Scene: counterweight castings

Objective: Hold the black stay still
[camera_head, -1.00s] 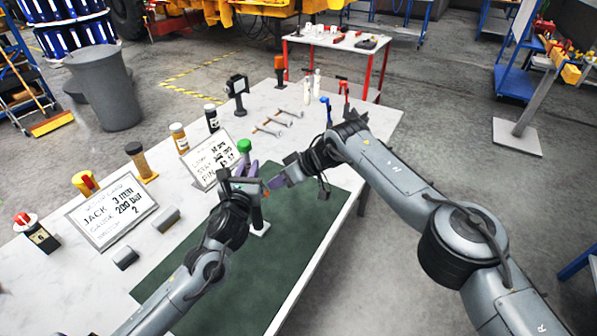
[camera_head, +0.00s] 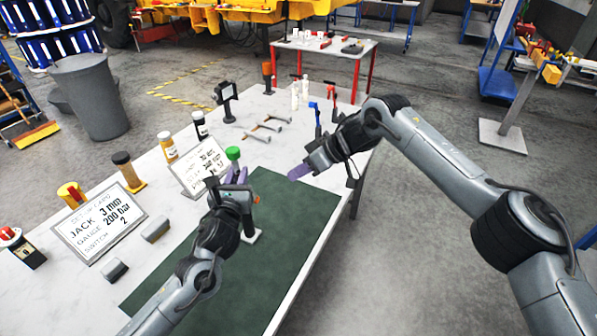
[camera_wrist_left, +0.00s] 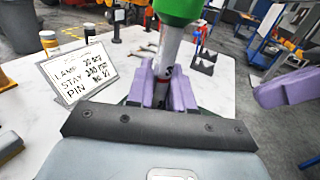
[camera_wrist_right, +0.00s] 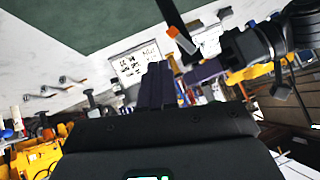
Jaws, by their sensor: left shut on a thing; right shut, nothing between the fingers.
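My left gripper (camera_head: 240,178) is shut on an upright post (camera_wrist_left: 167,55), pale grey in the left wrist view with a green cap (camera_head: 233,153) above the fingers. The post's white foot (camera_head: 255,237) stands on the green mat (camera_head: 290,215). My left gripper hides much of the post. An orange part (camera_wrist_right: 172,31) and a dark length of it show in the right wrist view. I cannot make out for certain which piece is the black stay. My right gripper (camera_head: 298,172) is shut and empty, to the right of the post and apart from it.
Two sign boards (camera_head: 100,222) (camera_head: 205,165) stand on the white table's left part. Small grey blocks (camera_head: 155,229), bottles (camera_head: 168,148) and a black-framed device (camera_head: 226,97) are around them. Red and blue tools (camera_head: 317,113) stand beyond my right gripper. The mat's right part is clear.

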